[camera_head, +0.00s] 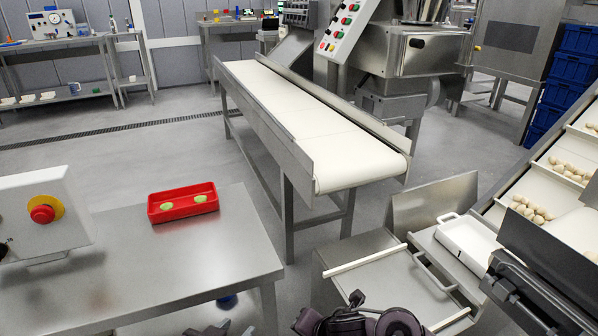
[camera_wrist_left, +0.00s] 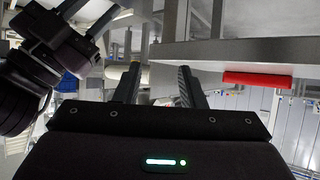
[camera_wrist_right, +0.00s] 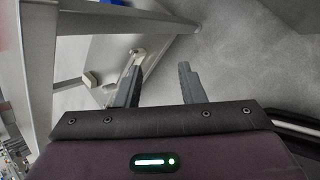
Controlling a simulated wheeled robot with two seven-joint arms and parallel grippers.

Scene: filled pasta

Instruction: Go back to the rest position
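My left gripper (camera_head: 222,328) shows only in part at the bottom edge of the head view, just past the front of the left table. In the left wrist view (camera_wrist_left: 159,68) its two fingers stand apart with nothing between them. My right gripper (camera_wrist_right: 162,68) has its fingers apart and empty in the right wrist view, with grey floor and metal frame parts beyond. Part of my right arm also shows at the upper left of the left wrist view. Neither gripper touches anything that I can see.
A red tray (camera_head: 184,204) with two green filled pasta pieces lies on the steel table (camera_head: 130,270), beside a box with a red button (camera_head: 42,214). A white conveyor (camera_head: 310,125) stands behind. A white tray (camera_head: 468,240) and pasta lanes (camera_head: 520,185) are at right.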

